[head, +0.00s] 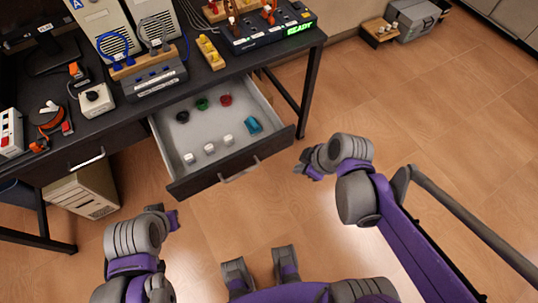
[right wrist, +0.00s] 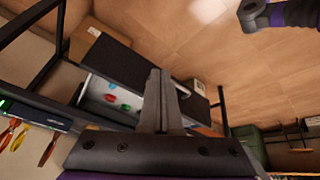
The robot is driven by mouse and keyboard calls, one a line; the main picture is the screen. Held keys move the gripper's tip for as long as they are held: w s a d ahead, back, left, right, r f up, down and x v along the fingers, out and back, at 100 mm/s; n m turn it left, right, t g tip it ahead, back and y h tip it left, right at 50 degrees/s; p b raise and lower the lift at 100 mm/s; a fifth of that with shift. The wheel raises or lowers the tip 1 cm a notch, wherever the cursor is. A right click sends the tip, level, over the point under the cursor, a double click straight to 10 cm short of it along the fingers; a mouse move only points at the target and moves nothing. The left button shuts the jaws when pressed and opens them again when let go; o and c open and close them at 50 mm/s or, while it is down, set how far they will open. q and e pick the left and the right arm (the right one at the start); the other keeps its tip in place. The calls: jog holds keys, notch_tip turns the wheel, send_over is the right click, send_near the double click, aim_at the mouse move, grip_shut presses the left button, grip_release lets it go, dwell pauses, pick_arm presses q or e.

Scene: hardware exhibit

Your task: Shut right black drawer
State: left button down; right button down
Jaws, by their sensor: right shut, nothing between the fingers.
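The right black drawer (head: 232,166) is pulled out from under the black desk (head: 130,110), with its light grey inside showing. It holds green, red and black round pieces, several small white pieces and a teal piece. A grey bar handle (head: 239,170) is on its front. My right gripper (head: 303,168) is shut and empty, just right of the drawer's front right corner, with a small gap. In the right wrist view its closed fingers (right wrist: 161,98) cover part of the open drawer (right wrist: 104,97). My left gripper (head: 174,219) is below and left of the drawer front; its fingers are unclear.
A second drawer front (head: 88,162) on the left sits flush under the desk. A beige computer case (head: 84,190) stands on the floor beneath. The desk leg (head: 311,90) is behind the drawer's right side. The wooden floor in front is clear.

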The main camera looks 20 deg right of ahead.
jog(key=w+d+f+n+y+b, duration=0.15)
jog(key=w+f+n, duration=0.25)
jog(key=n, duration=0.4)
jog(key=n+y+b, duration=0.2)
jog(key=b, duration=0.1)
send_near(262, 156)
notch_tip(262, 156, down, 4)
jog(key=s+a, duration=0.1)
jog(key=s, duration=0.2)
jog(key=shift+h, duration=0.25)
jog(key=shift+w+a+p, duration=0.1)
jog(key=shift+w+a, duration=0.15)
jog(key=shift+w, duration=0.45)
jog(key=shift+w+a+p, duration=0.1)
jog(key=shift+w+a, duration=0.15)
jog(key=shift+w, duration=0.45)
jog(key=shift+w+a+p, duration=0.1)
jog(key=shift+w+a, duration=0.15)
jog(key=shift+w, duration=0.45)
